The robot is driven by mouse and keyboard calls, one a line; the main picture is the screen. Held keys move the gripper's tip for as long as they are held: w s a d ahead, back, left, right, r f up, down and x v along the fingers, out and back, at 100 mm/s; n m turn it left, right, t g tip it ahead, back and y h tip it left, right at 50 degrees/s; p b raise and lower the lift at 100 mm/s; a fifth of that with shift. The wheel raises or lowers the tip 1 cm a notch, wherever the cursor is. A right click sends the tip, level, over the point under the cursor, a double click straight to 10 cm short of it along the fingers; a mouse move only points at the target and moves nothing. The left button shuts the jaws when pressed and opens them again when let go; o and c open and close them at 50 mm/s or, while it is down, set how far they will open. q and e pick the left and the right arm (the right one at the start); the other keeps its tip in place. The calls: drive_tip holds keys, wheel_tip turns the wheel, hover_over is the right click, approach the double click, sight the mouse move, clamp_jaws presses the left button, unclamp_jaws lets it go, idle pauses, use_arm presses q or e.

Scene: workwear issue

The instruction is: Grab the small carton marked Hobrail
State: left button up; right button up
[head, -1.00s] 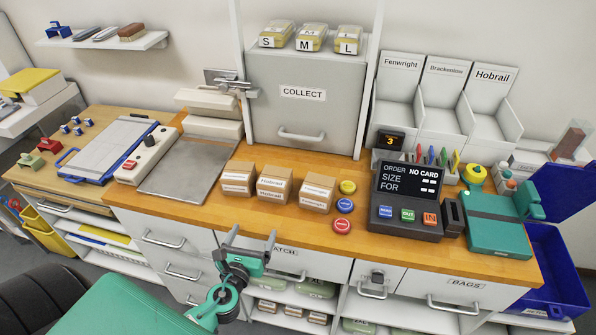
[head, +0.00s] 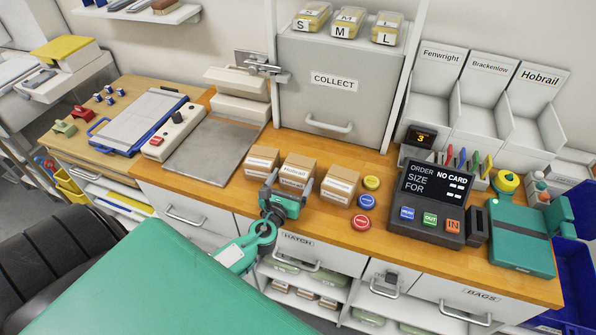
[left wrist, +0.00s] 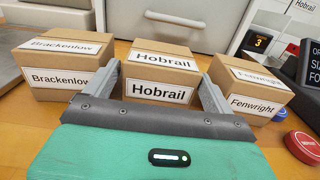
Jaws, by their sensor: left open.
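Three small brown cartons with white labels stand in a row on the wooden counter. The middle one is the Hobrail carton (head: 297,171); its name reads clearly on top and front in the left wrist view (left wrist: 161,72). The Brackenlow carton (head: 262,160) is to its left and the Fenwright carton (head: 339,184) to its right. My left gripper (head: 289,185) is open and empty at the near side of the Hobrail carton. In the left wrist view its fingers (left wrist: 160,80) flank the carton's near face, in the gaps beside the neighbours. My right gripper is out of view.
Neighbouring cartons leave narrow gaps. Yellow, blue and red buttons (head: 361,223) lie right of the cartons, then a dark order terminal (head: 430,205). A metal plate (head: 213,150) lies to the left. The grey COLLECT cabinet (head: 335,82) stands behind.

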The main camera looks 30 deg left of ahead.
sight(298, 170)
use_arm(q)
drive_tip(key=x, duration=0.1)
drive_tip(key=p+x, duration=0.1)
drive_tip(key=x, duration=0.3)
drive_tip(key=shift+w+f, duration=0.1)
drive_tip(key=shift+f, duration=0.15)
drive_tip(key=c, duration=0.8)
drive_tip(key=shift+o, duration=0.2)
